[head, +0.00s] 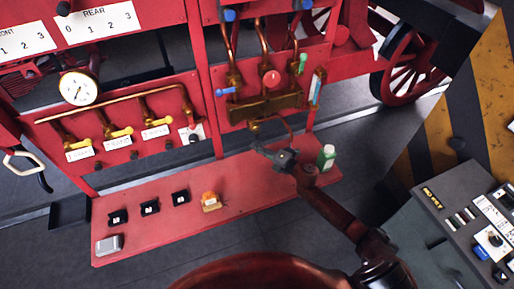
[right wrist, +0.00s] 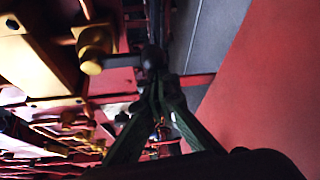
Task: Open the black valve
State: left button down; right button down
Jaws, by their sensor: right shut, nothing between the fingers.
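My left gripper is out of view.
A round gauge (head: 79,88) and brass pipe sit above the valves. The red shelf (head: 150,235) below carries small black blocks, an orange-topped item (head: 210,200) and a green bottle (head: 326,157). A grey control console (head: 445,225) stands at right.

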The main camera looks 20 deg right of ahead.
jog(key=s+d, duration=0.1)
jog(key=s, duration=0.8)
jog(key=shift+s+d+b, duration=0.2)
jog(key=shift+d+b, duration=0.1)
jog(key=shift+d, duration=0.05)
jog(key=shift+r, duration=0.1)
